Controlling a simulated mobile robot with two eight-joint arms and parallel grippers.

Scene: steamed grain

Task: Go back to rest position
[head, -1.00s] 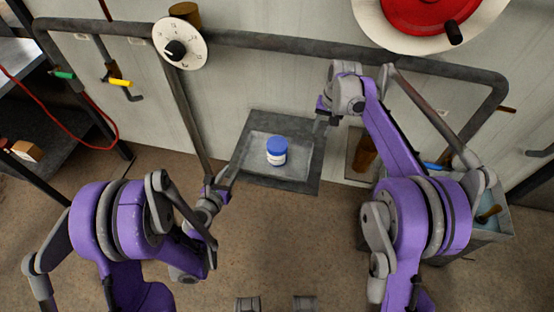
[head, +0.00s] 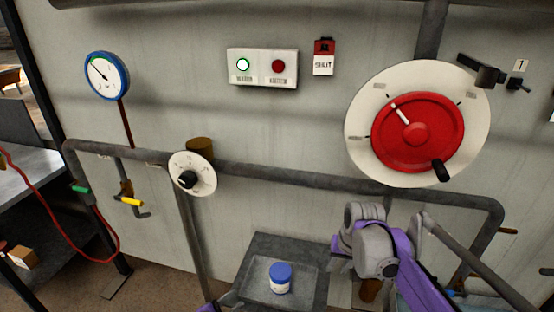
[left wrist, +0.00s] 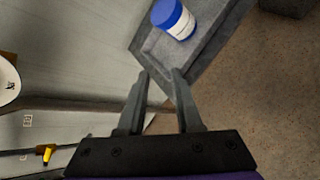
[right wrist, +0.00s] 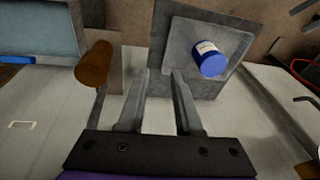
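A white jar with a blue lid (head: 281,278) stands upright in a shallow grey tray (head: 258,262) low by the wall. It also shows in the left wrist view (left wrist: 173,20) and in the right wrist view (right wrist: 209,59). My left gripper (left wrist: 162,74) is open and empty, with its fingers short of the tray. Only a sliver of my left arm shows at the bottom of the head view. My right gripper (right wrist: 161,72) is open and empty, near the tray's edge. In the head view its fingers are hard to make out beside the tray.
A big red handwheel (head: 418,133), a two-button panel (head: 262,67), a blue-rimmed gauge (head: 107,76) and a black-knobbed dial (head: 192,174) are on the wall. A grey pipe (head: 300,178) runs across. A brown cylinder (right wrist: 94,63) stands near my right gripper.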

